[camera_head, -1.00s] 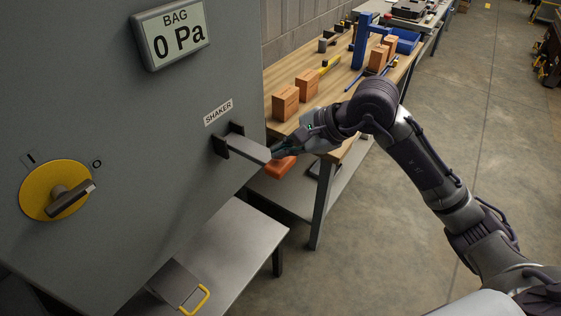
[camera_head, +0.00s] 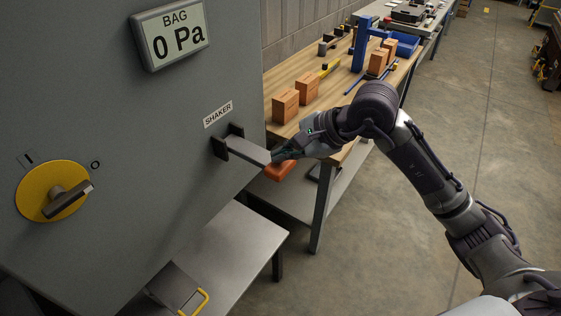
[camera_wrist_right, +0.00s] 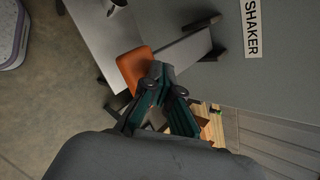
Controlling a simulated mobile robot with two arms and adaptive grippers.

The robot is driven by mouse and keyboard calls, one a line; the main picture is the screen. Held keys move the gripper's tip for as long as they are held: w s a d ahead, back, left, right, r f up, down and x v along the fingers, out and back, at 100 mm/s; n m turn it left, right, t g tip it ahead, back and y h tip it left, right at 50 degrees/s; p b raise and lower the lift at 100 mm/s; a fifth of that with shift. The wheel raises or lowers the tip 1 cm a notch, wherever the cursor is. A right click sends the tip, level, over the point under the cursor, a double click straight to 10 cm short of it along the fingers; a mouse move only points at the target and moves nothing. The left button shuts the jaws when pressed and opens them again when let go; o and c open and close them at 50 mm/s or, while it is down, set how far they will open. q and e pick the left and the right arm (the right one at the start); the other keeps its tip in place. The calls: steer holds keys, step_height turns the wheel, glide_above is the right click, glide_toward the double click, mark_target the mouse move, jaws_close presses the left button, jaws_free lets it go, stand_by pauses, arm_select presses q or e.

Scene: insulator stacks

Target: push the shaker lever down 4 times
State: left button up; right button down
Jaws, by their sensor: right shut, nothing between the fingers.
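The shaker lever is a grey bar (camera_head: 248,152) that sticks out from a dark bracket on the grey cabinet, under the SHAKER label (camera_head: 218,114). Its orange handle (camera_head: 280,172) is at the outer end, and the handle also shows in the right wrist view (camera_wrist_right: 131,70). My right gripper (camera_head: 276,158) is shut and empty, with its fingertips at the top of the orange handle; they look to be touching it. In the right wrist view the fingers (camera_wrist_right: 161,74) overlap the handle's edge. My left gripper is out of view.
A yellow rotary switch (camera_head: 52,192) and a BAG display (camera_head: 171,33) reading 0 Pa are on the cabinet. A wooden workbench (camera_head: 318,108) with orange blocks stands behind the lever. A grey ledge (camera_head: 225,250) lies below. The floor at right is open.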

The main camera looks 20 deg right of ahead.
mark_target(289, 168)
steer(key=shift+f+b, duration=2.4)
steer(key=shift+f, duration=0.05)
stand_by(1.6)
stand_by(0.5)
steer(key=shift+r+p, duration=1.5)
steer(key=shift+r, duration=1.65)
steer(key=shift+w+r, duration=0.1)
steer(key=shift+r+p, duration=1.35)
steer(key=shift+r, duration=1.05)
